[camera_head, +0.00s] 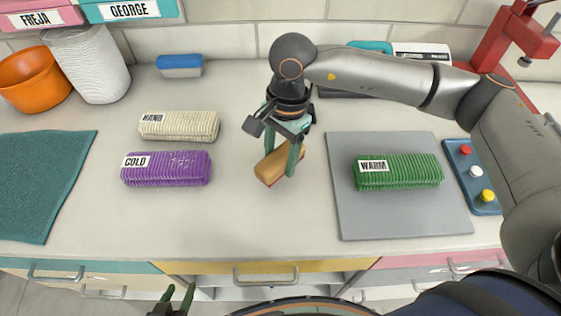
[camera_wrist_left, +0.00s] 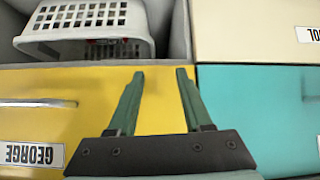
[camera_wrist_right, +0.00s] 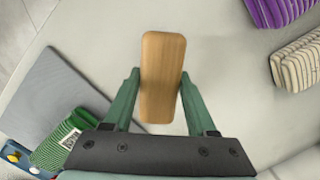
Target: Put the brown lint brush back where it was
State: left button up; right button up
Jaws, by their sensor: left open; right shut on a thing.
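The brown lint brush (camera_head: 270,168) has a wooden, rounded block body. My right gripper (camera_head: 284,165) is shut on it, over the middle of the counter. In the right wrist view the brush (camera_wrist_right: 162,75) sits between the two green fingers (camera_wrist_right: 160,100), its long side running along them. Whether it touches the counter I cannot tell. My left gripper (camera_head: 178,298) is open and empty at the bottom of the head view, below the counter's front edge. In the left wrist view its fingers (camera_wrist_left: 158,80) are apart in front of a yellow drawer front (camera_wrist_left: 80,110).
A cream ribbed bundle (camera_head: 180,124) and a purple one (camera_head: 166,168) lie left of the brush. A green one (camera_head: 398,171) lies on a grey mat (camera_head: 400,220) at right. A blue-grey sponge (camera_head: 180,66) lies behind. The counter (camera_head: 240,220) near the brush is clear.

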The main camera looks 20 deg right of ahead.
aim_at(281, 166)
jog(key=shift+w+f, duration=0.2)
jog(key=shift+f, duration=0.05)
jog(key=shift+w+d+f, duration=0.1)
jog(key=shift+w+f, duration=0.1)
jog(key=shift+f, duration=1.55)
jog(key=shift+f, duration=0.15)
jog(key=shift+f, duration=0.1)
jog(key=o, duration=1.3)
jog(key=r, duration=0.4)
jog(key=d+r, duration=0.1)
jog(key=r, duration=0.7)
jog(key=shift+w+d+r, duration=0.15)
jog(key=shift+w+r, duration=0.05)
jog(key=shift+w, duration=0.15)
